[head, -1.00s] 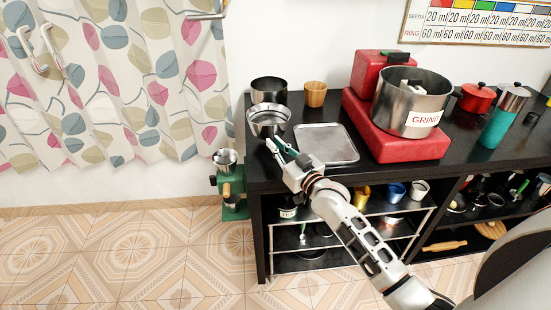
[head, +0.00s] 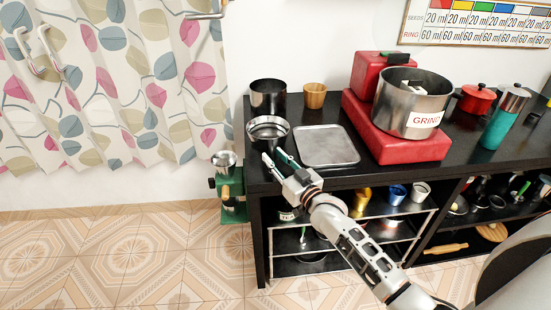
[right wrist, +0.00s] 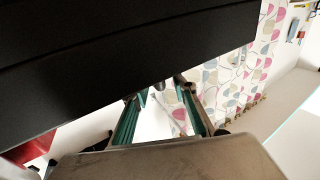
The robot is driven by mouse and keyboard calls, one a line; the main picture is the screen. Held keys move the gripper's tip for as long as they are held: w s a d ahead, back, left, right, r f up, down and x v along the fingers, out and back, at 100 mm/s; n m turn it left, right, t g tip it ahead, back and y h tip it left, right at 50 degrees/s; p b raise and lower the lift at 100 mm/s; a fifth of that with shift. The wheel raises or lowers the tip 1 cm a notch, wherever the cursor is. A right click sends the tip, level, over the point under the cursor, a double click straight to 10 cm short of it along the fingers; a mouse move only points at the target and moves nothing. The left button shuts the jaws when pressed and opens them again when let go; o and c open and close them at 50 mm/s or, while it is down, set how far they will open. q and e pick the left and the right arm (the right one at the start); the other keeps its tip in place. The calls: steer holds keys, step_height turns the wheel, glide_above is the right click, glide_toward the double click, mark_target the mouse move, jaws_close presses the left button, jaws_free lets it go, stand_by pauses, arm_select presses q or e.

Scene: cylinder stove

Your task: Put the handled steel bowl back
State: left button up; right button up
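The handled steel bowl (head: 267,131) stands upright on the front left corner of the black counter (head: 360,176) in the head view. I cannot make out its handle clearly. My right gripper (head: 274,157) is just in front of the bowl, near the counter's front edge, with its fingers spread and nothing between them. In the right wrist view the gripper (right wrist: 166,92) also shows two separated green fingers, with the dark counter above them; the bowl does not show there. My left gripper is not in view.
A dark steel pot (head: 268,97) stands behind the bowl, beside a wooden cup (head: 314,95). A flat metal tray (head: 326,146) lies to the right, then a red grinder base (head: 388,140) with a steel drum (head: 411,104). A green device (head: 231,190) stands left of the counter.

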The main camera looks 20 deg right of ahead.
steer(key=shift+r, duration=0.15)
steer(key=s+d+p, duration=0.1)
steer(key=s+d, duration=0.1)
steer(key=s, duration=1)
steer(key=s+a+f+n+g, duration=0.1)
steer(key=s+a+f+g, duration=0.3)
steer(key=s+f, duration=0.7)
steer(key=s+a+f+n+g, duration=0.1)
steer(key=s+a+f+g, duration=0.2)
steer(key=s+f, duration=0.8)
steer(key=shift+s+a+f+g+h, duration=0.3)
steer(key=shift+s+a+f+g, duration=0.1)
steer(key=shift+s+a, duration=0.55)
